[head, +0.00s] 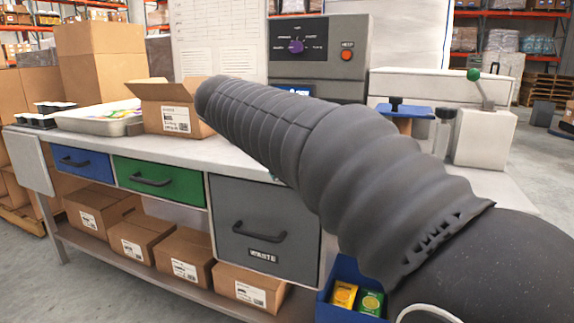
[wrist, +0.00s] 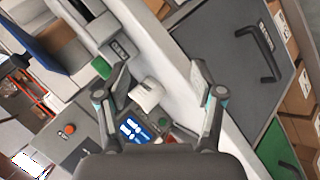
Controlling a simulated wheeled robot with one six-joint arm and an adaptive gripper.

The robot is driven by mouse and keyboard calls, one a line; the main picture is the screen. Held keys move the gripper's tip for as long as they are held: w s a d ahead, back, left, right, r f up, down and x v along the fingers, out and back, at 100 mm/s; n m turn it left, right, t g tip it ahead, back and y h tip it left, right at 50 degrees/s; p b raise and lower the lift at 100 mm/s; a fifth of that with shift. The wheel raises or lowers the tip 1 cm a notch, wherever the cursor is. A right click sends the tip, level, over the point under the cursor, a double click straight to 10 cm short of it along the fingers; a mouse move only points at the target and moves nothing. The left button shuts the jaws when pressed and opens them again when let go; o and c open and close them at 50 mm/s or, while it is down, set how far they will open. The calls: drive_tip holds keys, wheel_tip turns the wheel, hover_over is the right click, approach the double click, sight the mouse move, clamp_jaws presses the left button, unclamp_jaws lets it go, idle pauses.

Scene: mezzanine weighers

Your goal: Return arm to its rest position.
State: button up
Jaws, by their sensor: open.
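My gripper (wrist: 160,72) shows in the wrist view with its two fingers spread apart, open. A small white block (wrist: 148,95) appears between the fingers; its distance from them is hard to tell. Nothing is visibly clasped. In the head view my arm, in a dark ribbed sleeve, reaches from the lower right up and left across the workbench (head: 190,160). The gripper itself is hidden there.
A control box (head: 340,80) with a purple dial stands behind the arm. An open carton (head: 165,108) and white tray (head: 95,122) sit at left. Below are blue (head: 82,162), green (head: 160,180) and grey waste (head: 265,215) drawers. A blue bin (head: 345,270) holds small packets.

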drive_tip(key=s+d+f+n+g+y, duration=0.1)
drive_tip(key=s+d+f+y, duration=0.15)
drive_tip(key=s+f, duration=0.4)
drive_tip(key=s+d+f+g+y, duration=0.1)
drive_tip(key=s+f+y, duration=0.2)
drive_tip(key=s+f, duration=0.35)
drive_tip(key=s+d+f+m, duration=0.2)
drive_tip(key=s+d+f, duration=0.2)
drive_tip(key=s, duration=0.3)
drive_tip(key=s+d+f+m+y, duration=0.1)
drive_tip(key=s+d+f+m, duration=0.2)
drive_tip(key=s+d, duration=0.3)
drive_tip(key=shift+s+f+t, duration=0.4)
drive_tip(key=shift+s+f, duration=0.4)
drive_tip(key=shift+s, duration=0.15)
drive_tip(key=shift+d+y, duration=0.1)
drive_tip(key=shift+y, duration=0.15)
